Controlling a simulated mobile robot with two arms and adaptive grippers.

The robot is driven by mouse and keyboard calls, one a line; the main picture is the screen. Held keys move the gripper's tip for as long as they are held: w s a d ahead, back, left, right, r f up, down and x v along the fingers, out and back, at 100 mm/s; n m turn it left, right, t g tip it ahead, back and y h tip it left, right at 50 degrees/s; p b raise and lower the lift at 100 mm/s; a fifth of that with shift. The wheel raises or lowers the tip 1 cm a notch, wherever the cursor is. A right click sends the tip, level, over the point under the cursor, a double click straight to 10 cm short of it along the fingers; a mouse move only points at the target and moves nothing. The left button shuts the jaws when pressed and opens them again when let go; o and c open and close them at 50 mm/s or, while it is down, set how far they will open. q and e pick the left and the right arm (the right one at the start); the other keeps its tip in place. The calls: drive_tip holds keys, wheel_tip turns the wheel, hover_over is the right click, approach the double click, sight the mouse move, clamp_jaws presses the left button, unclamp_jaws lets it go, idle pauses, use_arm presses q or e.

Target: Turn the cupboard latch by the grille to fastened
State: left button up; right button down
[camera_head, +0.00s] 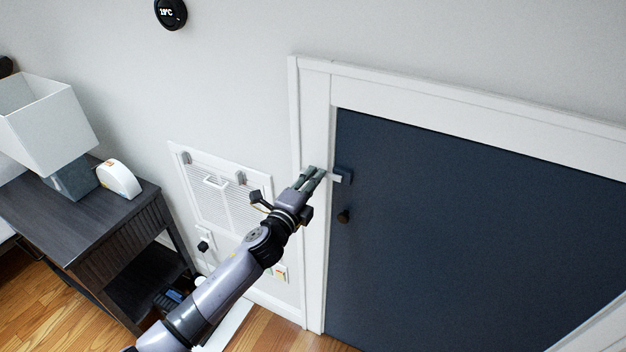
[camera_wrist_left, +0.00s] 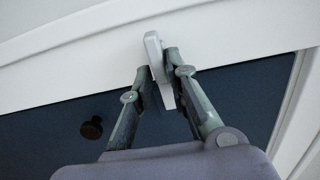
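The cupboard latch (camera_head: 335,178) is a small light bar beside a dark block at the upper left edge of the dark blue cupboard door (camera_head: 480,230). The bar lies roughly level and reaches from the door onto the white frame. My left gripper (camera_head: 318,174) is at the bar, coming from the lower left. In the left wrist view its fingers (camera_wrist_left: 158,66) lie close on both sides of the latch bar (camera_wrist_left: 153,45) and look shut on it. Exact finger contact is partly hidden. The grille (camera_head: 225,205) is on the wall left of the door frame. My right gripper is not in view.
A dark round knob (camera_head: 344,216) sits on the door below the latch. The white door frame (camera_head: 314,130) stands proud of the wall. A dark nightstand (camera_head: 85,225) with a lamp (camera_head: 42,122) and a white clock-like object (camera_head: 120,179) stands at the left.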

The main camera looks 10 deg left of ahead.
use_arm(q)
drive_tip(key=shift+o, duration=1.2)
drive_tip(key=v, duration=1.2)
